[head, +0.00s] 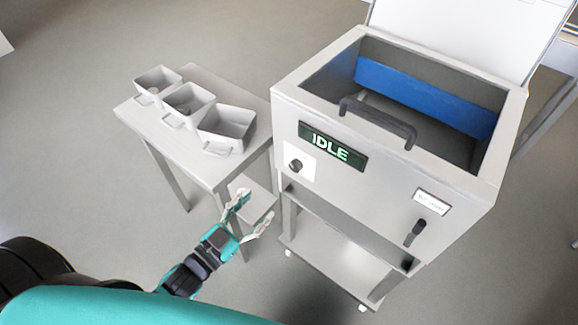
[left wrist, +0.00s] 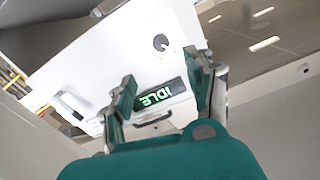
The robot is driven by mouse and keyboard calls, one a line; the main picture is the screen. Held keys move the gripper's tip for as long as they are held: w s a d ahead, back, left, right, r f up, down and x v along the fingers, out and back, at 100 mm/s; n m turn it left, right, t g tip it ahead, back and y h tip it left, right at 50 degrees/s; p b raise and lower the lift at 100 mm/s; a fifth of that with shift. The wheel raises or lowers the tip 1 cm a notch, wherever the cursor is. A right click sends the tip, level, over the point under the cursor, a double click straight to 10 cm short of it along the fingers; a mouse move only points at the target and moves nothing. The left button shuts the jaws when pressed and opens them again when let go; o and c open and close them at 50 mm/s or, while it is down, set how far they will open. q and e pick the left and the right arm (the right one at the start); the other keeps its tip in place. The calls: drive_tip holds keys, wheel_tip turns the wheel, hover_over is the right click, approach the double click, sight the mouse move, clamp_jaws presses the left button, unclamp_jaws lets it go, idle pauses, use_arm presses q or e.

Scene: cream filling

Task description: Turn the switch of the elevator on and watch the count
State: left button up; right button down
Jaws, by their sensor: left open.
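The elevator is a light grey box machine (head: 360,175) with an open top. Its black display (head: 332,147) reads IDLE in green; it also shows upside down in the left wrist view (left wrist: 158,97). The switch, a dark round knob (head: 296,165) on a white plate, sits left of and below the display. The knob also shows in the left wrist view (left wrist: 161,42), beyond the fingers. My left gripper (head: 248,214) is open and empty, below and left of the knob, apart from the machine. Its fingers also show in the left wrist view (left wrist: 165,95). My right gripper is out of view.
A small grey table (head: 190,143) with three grey bins (head: 228,128) stands left of the machine. A black handle (head: 378,122) crosses the machine's front rim. A dark lever (head: 415,232) and a small label (head: 431,202) are on the front's right. Open floor lies at the left.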

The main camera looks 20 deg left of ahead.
sight(293, 168)
use_arm(q)
drive_tip(key=p+x, duration=0.1)
drive_tip(key=x, duration=1.1)
drive_tip(key=shift+w+a+f+p, duration=0.1)
drive_tip(key=shift+w+p, duration=0.05)
drive_tip(key=shift+p, duration=0.2)
drive_tip(key=shift+x, duration=0.75)
drive_tip(key=shift+c, duration=0.2)
clamp_jaws()
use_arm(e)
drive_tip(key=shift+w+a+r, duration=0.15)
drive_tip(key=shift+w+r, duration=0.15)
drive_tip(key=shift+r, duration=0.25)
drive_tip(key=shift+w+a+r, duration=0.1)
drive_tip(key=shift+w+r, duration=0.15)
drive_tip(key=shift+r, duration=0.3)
